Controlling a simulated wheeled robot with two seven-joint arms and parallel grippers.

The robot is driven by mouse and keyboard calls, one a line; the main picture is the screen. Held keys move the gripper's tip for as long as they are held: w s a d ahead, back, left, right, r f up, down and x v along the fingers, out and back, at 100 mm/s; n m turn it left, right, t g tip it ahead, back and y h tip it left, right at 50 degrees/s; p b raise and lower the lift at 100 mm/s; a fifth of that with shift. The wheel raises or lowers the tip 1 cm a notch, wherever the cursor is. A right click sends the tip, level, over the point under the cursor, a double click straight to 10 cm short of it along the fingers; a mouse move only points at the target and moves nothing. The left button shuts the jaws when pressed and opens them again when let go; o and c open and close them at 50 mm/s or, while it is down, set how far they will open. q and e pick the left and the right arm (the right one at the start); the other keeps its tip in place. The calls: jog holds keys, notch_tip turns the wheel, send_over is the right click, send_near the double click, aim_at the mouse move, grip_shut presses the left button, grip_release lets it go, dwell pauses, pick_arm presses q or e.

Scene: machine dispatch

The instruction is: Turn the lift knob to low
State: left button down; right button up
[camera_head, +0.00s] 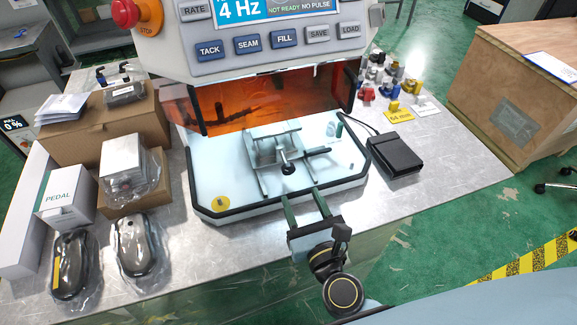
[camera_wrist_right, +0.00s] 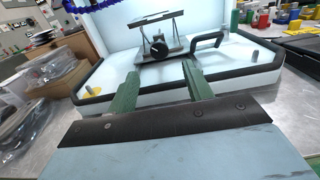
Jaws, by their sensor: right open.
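The lift stand (camera_head: 262,160) is a grey metal frame on the white tray (camera_head: 215,185) of the machine. Its black round knob (camera_head: 288,168) faces me at the front. In the right wrist view the knob (camera_wrist_right: 158,49) is just beyond the fingertips. A grey bent bar (camera_wrist_right: 207,41) sticks out to the right of the stand. My right gripper (camera_head: 303,197) is open and empty, in front of the tray's black front rim. Its green fingers (camera_wrist_right: 160,70) are apart, one on each side of the knob's line, not touching it. My left gripper is out of view.
The machine's button panel (camera_head: 265,35) and orange window (camera_head: 265,97) stand above and behind the stand. A black pedal (camera_head: 396,153) lies at the right. Small coloured parts (camera_head: 367,93) are at the back right.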

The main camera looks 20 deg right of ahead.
aim_at(289, 172)
jog(key=w, duration=0.5)
jog(key=w+p, duration=0.1)
jog(key=w, duration=0.3)
jog(key=shift+w+a, duration=0.2)
jog(key=shift+w, duration=0.15)
jog(key=c, duration=1)
